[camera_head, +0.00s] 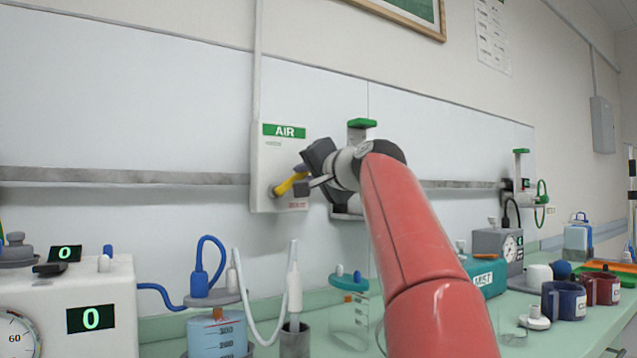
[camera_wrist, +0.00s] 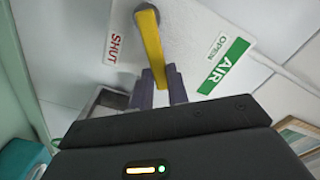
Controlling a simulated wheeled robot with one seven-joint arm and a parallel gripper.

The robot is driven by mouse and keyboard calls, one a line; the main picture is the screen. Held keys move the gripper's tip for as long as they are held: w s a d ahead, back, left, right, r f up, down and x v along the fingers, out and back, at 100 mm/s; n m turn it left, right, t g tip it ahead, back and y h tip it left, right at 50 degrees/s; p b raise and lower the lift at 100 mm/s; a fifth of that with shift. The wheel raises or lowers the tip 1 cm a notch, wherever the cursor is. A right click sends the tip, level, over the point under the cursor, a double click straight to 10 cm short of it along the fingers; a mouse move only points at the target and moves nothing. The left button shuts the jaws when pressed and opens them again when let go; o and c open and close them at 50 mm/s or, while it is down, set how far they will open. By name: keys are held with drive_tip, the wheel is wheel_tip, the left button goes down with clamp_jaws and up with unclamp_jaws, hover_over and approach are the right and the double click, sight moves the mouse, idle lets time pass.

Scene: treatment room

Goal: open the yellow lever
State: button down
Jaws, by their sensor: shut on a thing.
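The yellow lever (camera_head: 291,183) is on a white wall panel (camera_head: 262,160) with a green AIR label. It slants up to the right from its pivot, towards my gripper. In the wrist view the lever (camera_wrist: 149,36) runs from its pivot down between my fingers, and the panel (camera_wrist: 191,55) carries a red SHUT mark on one side and a green OPEN mark on the other. The lever points to neither mark exactly. My gripper (camera_wrist: 161,86) is shut on the lever's free end. In the head view my gripper (camera_head: 306,184) partly hides that end.
A grey rail (camera_head: 120,176) runs along the wall. Below stand a white machine with zero displays (camera_head: 105,290), a blue-liquid jar (camera_head: 217,335) and a holder with a white probe (camera_head: 295,340). A teal box (camera_head: 484,277) and mugs (camera_head: 565,301) stand at right.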

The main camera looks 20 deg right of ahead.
drive_tip(key=n, duration=0.1)
drive_tip(key=a+r+n, duration=0.1)
drive_tip(key=n, duration=0.1)
drive_tip(key=shift+s+r, duration=0.1)
drive_tip(key=n, duration=0.1)
drive_tip(key=a+n, duration=0.1)
drive_tip(key=shift+s+a+r+n+p, duration=0.15)
drive_tip(key=shift+r+n+p, duration=0.15)
drive_tip(key=shift+r+p, duration=0.05)
drive_tip(key=shift+s+a+r+n, duration=0.15)
drive_tip(key=shift+a+n, duration=0.5)
drive_tip(key=shift+n, duration=0.65)
drive_tip(key=shift+s+a+r+n, duration=0.1)
drive_tip(key=shift+a+n, duration=0.5)
drive_tip(key=shift+n, duration=0.7)
drive_tip(key=c, duration=1.4)
unclamp_jaws()
drive_tip(key=shift+o, duration=0.2)
drive_tip(key=s+d+b, duration=0.1)
drive_tip(key=s+b, duration=0.2)
drive_tip(key=s, duration=0.4)
drive_tip(key=shift+s+d, duration=0.2)
drive_tip(key=shift+s, duration=0.15)
